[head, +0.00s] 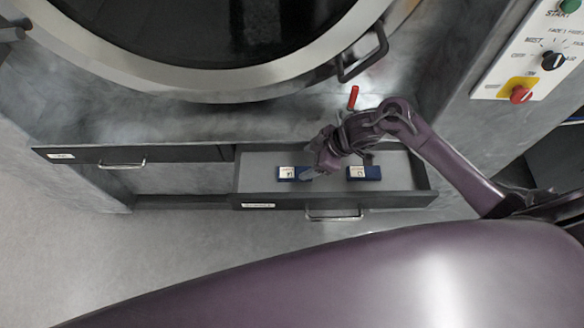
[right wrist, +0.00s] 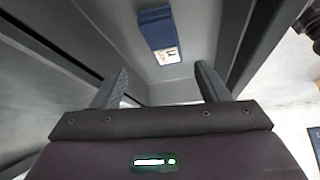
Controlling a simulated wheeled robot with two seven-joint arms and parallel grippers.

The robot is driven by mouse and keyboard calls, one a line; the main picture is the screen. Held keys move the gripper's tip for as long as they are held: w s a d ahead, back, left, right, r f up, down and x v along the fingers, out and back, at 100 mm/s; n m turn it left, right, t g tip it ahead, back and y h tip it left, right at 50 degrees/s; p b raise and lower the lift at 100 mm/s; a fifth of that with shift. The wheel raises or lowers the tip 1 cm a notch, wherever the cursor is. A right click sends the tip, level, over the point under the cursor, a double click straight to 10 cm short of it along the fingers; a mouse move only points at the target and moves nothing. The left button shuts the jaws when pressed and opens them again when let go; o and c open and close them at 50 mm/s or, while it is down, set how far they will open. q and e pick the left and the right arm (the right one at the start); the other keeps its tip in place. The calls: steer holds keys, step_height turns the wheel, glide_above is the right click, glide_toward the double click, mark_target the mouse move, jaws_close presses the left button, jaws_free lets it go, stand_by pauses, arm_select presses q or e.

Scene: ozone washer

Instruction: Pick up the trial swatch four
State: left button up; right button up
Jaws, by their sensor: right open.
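Two dark blue swatches with white labels lie in the open drawer (head: 420,191). The label marks are too small for me to tell which is number four. My right gripper (head: 307,174) is open over the drawer, close to the left swatch. In the right wrist view a blue swatch (right wrist: 155,28) with a white label lies ahead, beyond the fingertips (right wrist: 160,85) and roughly midway between them. Nothing is between the fingers. My left gripper is out of view.
The drawer has low dark walls and a front handle (head: 334,217). A closed drawer (head: 80,155) is to its left. A large round washer door (head: 100,62) with a dark handle (head: 366,58) is above. A red handle (head: 353,97) stands behind the drawer; a control panel (head: 528,62) is at right.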

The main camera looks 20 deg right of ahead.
mark_target(295, 172)
steer(key=shift+s+a+f+p, duration=0.15)
steer(key=shift+a+f, duration=0.25)
steer(key=shift+f, duration=0.2)
steer(key=shift+w+a+f+p, duration=0.15)
steer(key=shift+a+f, duration=0.2)
steer(key=shift+f, duration=0.25)
steer(key=x, duration=0.2)
steer(key=shift+f, duration=0.4)
steer(key=shift+w+a+f, duration=0.15)
steer(key=shift+a+f, duration=0.1)
steer(key=shift+f, duration=0.35)
steer(key=c, duration=0.8)
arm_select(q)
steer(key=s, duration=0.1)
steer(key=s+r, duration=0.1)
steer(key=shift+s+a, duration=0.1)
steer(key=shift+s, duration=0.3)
arm_select(e)
steer(key=c, duration=0.4)
